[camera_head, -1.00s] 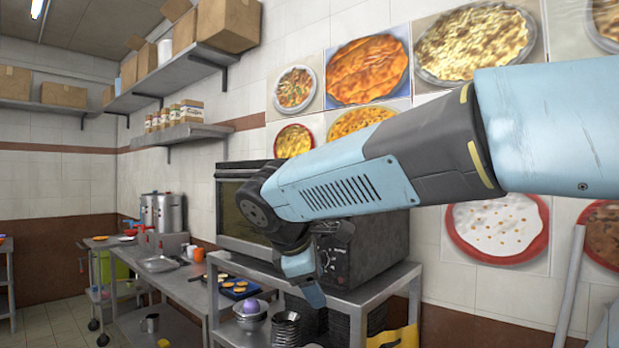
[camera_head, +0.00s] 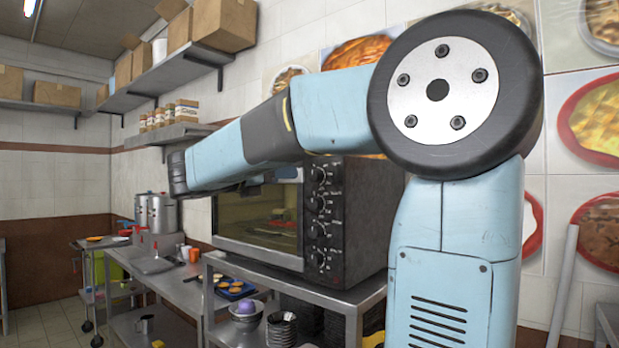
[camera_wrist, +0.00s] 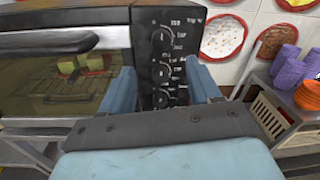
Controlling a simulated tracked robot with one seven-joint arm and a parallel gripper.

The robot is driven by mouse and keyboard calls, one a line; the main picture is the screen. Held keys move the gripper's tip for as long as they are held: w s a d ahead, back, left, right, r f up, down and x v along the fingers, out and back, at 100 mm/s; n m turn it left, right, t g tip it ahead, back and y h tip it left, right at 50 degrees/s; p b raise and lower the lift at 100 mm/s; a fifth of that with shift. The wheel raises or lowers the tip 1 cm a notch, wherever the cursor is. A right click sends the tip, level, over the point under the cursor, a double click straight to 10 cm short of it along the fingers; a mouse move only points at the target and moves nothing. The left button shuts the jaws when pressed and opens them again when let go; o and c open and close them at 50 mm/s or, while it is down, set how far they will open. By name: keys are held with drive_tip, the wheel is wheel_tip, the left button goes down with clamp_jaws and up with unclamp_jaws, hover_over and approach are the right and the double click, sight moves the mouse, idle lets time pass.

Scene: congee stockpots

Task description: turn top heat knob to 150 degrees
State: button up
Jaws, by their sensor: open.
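The black oven (camera_head: 255,225) has a dark control panel with a column of several round knobs at the right of its glass door. The top heat knob (camera_head: 320,175) is the uppermost in the head view; it seems to show also in the wrist view (camera_wrist: 162,37). Its exact pointer angle is too small to read. My gripper (camera_wrist: 160,90) is open and empty, with its two blue fingers apart on either side of the knob column in the wrist view. No contact with a knob is visible. In the head view my arm mostly hides the gripper.
The oven stands on a metal table (camera_head: 345,298) with bowls below. The oven door handle (camera_wrist: 45,42) sticks out left of the panel. Wall shelves hang at upper left.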

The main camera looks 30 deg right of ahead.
sight(311, 176)
drive_tip(key=x, duration=1)
drive_tip(key=shift+w+d, duration=0.1)
drive_tip(key=shift+d, duration=0.1)
drive_tip(key=shift+c, duration=0.3)
drive_tip(key=c, duration=0.9)
drive_tip(key=shift+d, duration=0.2)
drive_tip(key=shift+c, duration=0.4)
drive_tip(key=shift+a, duration=0.2)
